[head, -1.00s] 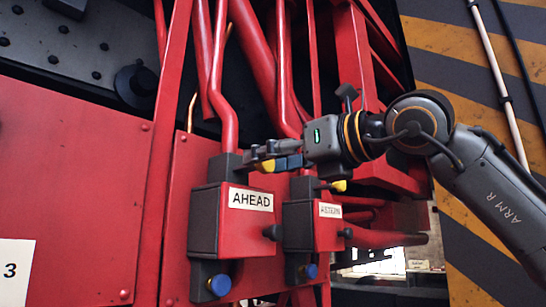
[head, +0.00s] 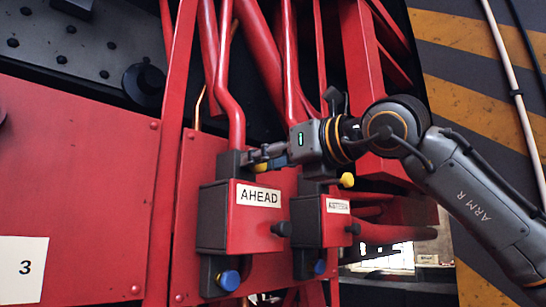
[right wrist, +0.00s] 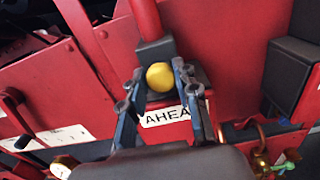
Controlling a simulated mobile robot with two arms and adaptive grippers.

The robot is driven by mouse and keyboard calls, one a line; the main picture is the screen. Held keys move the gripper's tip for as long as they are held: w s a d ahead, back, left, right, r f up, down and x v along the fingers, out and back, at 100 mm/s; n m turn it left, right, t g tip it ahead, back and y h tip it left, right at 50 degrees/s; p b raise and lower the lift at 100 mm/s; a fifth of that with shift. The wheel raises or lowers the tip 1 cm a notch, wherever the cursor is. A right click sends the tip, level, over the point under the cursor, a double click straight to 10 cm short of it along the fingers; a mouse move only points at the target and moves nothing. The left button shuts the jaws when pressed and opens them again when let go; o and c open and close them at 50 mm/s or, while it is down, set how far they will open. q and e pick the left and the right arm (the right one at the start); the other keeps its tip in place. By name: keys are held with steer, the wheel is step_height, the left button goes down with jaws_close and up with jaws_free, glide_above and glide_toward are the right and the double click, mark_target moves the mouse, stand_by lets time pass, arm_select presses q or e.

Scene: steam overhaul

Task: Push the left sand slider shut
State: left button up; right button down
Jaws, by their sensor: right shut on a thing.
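The left sand slider shows as a yellow knob (head: 261,167) at the top of the red box labelled AHEAD (head: 248,228). In the right wrist view the knob (right wrist: 160,77) sits between my two fingers, just above the AHEAD label. My right gripper (head: 256,156) is shut on this knob, close to the box's dark upper block. The fingers hide the slider's rod in the head view. My left gripper is not in view.
A second box labelled ASTERN (head: 335,222), with its own yellow knob (head: 347,180), stands just right, beneath my right wrist. Red pipes (head: 229,100) rise from behind the boxes. Blue knobs (head: 229,281) sit below. A striped wall (head: 470,100) is at the right.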

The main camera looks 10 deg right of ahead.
steer(key=c, duration=1.1)
jaws_free()
steer(key=shift+r, duration=0.1)
steer(key=shift+o, duration=0.5)
steer(key=shift+w+a, duration=0.15)
steer(key=shift+w, duration=0.1)
steer(key=v, duration=1.2)
